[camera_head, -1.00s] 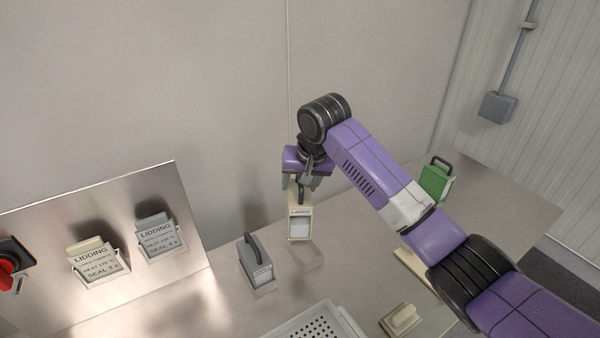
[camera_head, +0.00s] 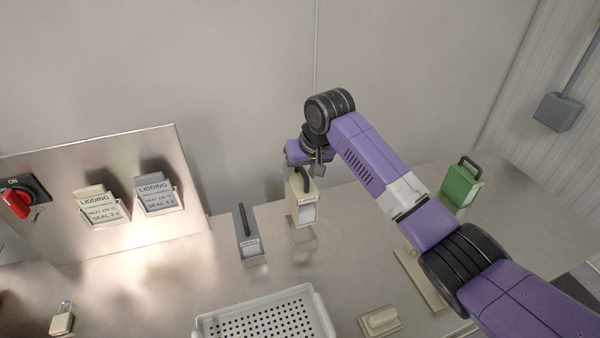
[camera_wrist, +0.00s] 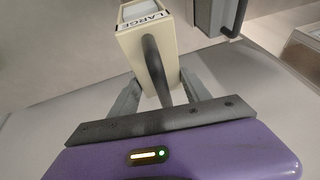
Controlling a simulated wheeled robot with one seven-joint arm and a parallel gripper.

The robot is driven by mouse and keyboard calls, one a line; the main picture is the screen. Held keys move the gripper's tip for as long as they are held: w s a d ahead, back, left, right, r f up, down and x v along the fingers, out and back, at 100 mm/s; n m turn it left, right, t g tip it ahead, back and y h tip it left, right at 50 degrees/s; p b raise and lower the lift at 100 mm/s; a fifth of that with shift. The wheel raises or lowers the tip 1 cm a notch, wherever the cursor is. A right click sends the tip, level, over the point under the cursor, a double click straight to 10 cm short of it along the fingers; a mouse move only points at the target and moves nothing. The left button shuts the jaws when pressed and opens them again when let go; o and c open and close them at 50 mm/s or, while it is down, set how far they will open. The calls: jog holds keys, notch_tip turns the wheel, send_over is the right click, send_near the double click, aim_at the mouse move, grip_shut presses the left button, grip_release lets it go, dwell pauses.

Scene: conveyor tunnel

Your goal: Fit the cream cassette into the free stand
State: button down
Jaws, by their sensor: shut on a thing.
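The cream cassette (camera_head: 307,211) hangs upright from my gripper (camera_head: 308,172), which is shut on its dark handle. It is at the middle of the head view, with a pale window on its front. In the wrist view, the cassette (camera_wrist: 151,52) carries a "LARGE" label, and the fingers of my gripper (camera_wrist: 160,92) are on either side of the handle. The free stand (camera_head: 302,241), a low, empty clear-looking frame, is on the bench just below the cassette. The cassette appears raised above it; the exact gap is unclear.
A grey cassette (camera_head: 247,238) stands close to the left of the free stand. A green cassette (camera_head: 461,184) stands at the right. A perforated white tray (camera_head: 318,300) and a cream block (camera_head: 379,320) are in front. A panel with a red switch (camera_head: 16,204) is at left.

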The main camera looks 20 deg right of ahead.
jog(key=shift+a+f, duration=0.15)
notch_tip(320, 180, down, 5)
jog(key=b, duration=0.5)
jog(key=shift+f, duration=0.35)
jog(key=shift+f, duration=0.1)
dwell(0.5)
jog(key=shift+f+b, duration=0.65)
jog(key=shift+f, duration=1.7)
jog(key=shift+r+p, duration=0.1)
jog(key=shift+p, duration=0.3)
